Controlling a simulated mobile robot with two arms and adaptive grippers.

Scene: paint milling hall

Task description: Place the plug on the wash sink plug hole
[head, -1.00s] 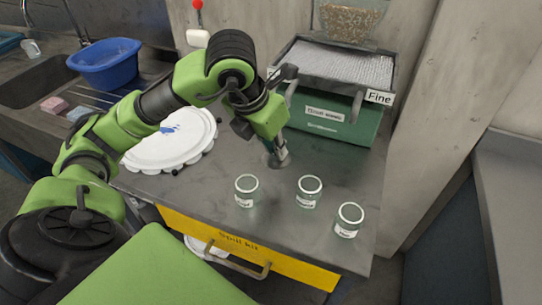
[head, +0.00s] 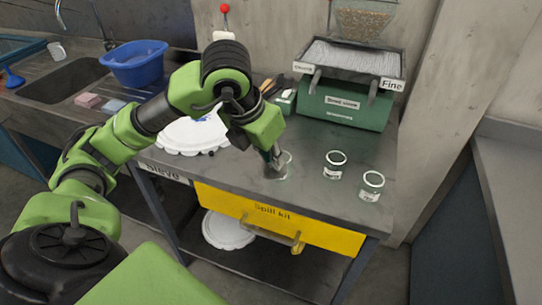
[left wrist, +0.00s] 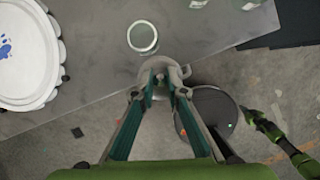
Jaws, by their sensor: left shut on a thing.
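My left gripper (head: 274,157) points down over the metal worktop, in front of the green mill. It is shut on a small grey round piece, which looks like the plug (head: 270,172). In the left wrist view, the plug (left wrist: 147,73) shows as a grey disc at the fingertips of the left gripper (left wrist: 160,80), above the worktop's front edge. The wash sink (head: 62,84) is a dark basin at the far left of the head view, well away from the gripper. Its plug hole is not visible.
A glass jar (left wrist: 142,37) is close beside the held piece. Two more jars, one near (head: 335,164) and one farther right (head: 372,186), stand on the worktop. A white round lid (head: 190,137), blue basin (head: 135,64) and sponges (head: 89,100) lie toward the sink.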

